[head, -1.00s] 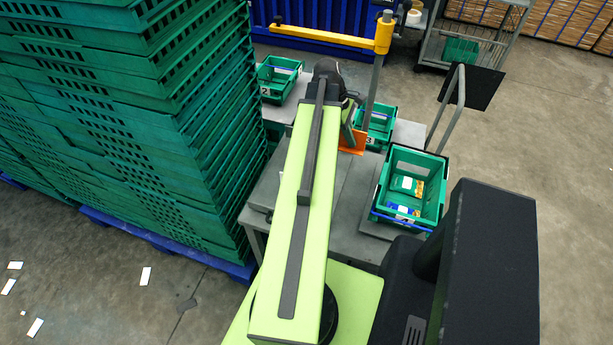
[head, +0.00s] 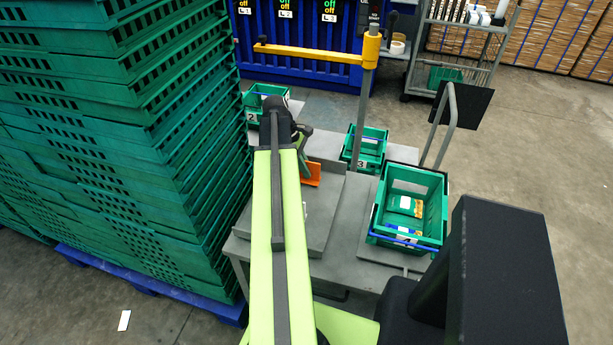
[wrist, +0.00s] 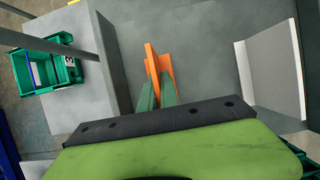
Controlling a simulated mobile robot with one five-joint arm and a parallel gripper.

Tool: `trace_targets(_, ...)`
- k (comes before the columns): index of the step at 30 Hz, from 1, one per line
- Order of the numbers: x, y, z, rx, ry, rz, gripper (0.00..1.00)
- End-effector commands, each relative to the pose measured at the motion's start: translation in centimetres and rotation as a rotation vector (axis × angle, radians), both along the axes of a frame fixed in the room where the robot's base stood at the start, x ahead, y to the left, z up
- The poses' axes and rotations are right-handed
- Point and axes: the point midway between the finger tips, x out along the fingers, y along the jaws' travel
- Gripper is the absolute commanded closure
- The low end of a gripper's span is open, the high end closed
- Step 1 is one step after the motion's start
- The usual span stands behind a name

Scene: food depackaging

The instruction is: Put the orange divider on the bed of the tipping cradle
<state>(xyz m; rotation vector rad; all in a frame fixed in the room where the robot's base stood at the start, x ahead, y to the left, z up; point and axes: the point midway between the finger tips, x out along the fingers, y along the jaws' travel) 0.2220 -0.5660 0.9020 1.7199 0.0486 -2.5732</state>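The orange divider (head: 313,172) is an angled orange plate. In the wrist view the divider (wrist: 157,62) stands between the two green fingers of my gripper (wrist: 158,85), which are shut on its near part. The head view shows my gripper (head: 304,161) at the divider, partly hidden by my arm. Below is a grey surface with raised walls, apparently the tipping cradle (head: 322,215); its bed (wrist: 205,50) shows in the wrist view between a dark left wall and a pale right wall. I cannot tell whether the divider touches the bed.
A green crate (head: 376,222) with a few packages stands right of the cradle. Crate 3 (head: 347,155) is behind, near a grey post with a yellow arm (head: 310,53). Crate 2 (head: 250,107) is at the back left. Tall stacked green crates (head: 120,150) stand close on the left.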

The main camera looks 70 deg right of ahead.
Motion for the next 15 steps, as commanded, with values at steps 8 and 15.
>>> trace_targets(8, -0.05, -0.01, -0.79, 0.0, 0.0, 0.0, 1.0)
trace_targets(15, -0.06, -0.02, -1.09, 0.0, 0.0, 0.0, 0.82)
